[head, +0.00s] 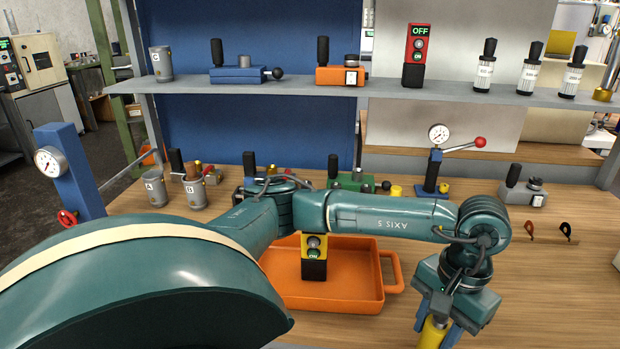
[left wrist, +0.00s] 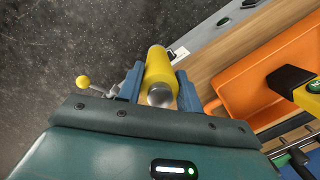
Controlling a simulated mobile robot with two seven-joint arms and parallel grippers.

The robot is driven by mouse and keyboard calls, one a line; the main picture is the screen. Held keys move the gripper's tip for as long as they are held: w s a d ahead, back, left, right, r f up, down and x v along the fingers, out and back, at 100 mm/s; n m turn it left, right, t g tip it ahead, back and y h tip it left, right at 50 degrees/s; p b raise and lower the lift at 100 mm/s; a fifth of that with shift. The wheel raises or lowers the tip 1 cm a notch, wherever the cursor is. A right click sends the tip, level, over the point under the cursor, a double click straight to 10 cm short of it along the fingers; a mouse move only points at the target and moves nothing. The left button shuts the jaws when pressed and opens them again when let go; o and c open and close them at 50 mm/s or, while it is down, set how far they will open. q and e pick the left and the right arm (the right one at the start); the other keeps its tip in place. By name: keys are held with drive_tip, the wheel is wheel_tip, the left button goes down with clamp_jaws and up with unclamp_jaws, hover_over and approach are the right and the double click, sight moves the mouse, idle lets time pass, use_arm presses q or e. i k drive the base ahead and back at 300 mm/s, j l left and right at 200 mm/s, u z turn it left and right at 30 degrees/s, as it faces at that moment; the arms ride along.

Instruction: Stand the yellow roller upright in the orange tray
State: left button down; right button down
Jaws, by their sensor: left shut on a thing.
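My left gripper (head: 436,324) points down at the lower right of the head view, to the right of the orange tray (head: 352,262). It is shut on the yellow roller (head: 430,338), whose lower part is cut off by the picture edge. In the left wrist view the yellow roller (left wrist: 160,68) with its metal end sits between the blue fingers of my left gripper (left wrist: 159,88). The orange tray (left wrist: 238,88) is apart from it, to the right. My arm hides part of the tray's back in the head view. My right gripper is not in view.
A yellow and black switch box (head: 315,246) stands upright in the tray's left part; the tray's right part is bare. A gauge with a red-knobbed lever (head: 437,160) and several fixtures stand behind. A shelf (head: 300,88) crosses above.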

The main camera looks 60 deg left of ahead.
sight(276, 274)
drive_tip(key=k+j+z, duration=0.35)
drive_tip(key=k+j, duration=0.75)
